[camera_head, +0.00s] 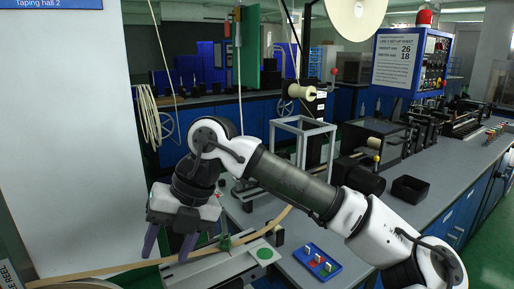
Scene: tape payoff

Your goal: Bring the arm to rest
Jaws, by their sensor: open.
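My arm reaches in from the lower right of the head view, over the grey bench, and bends down at the left. My gripper (167,252) points down, with its two purple-grey fingers apart and nothing visible between them. It is near the left end of a pale metal rail (210,269). A tan tape strip (115,267) runs from the lower left past the fingers and curves up to the right behind my arm. I cannot tell whether the fingers touch the strip.
A blue tray (317,262) with small coloured parts lies below my forearm. A black bin (410,189), a grey metal frame (303,128) and a cream spool (302,91) are behind the arm. A white pillar (70,130) stands at the left. A control panel (412,60) is at the back right.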

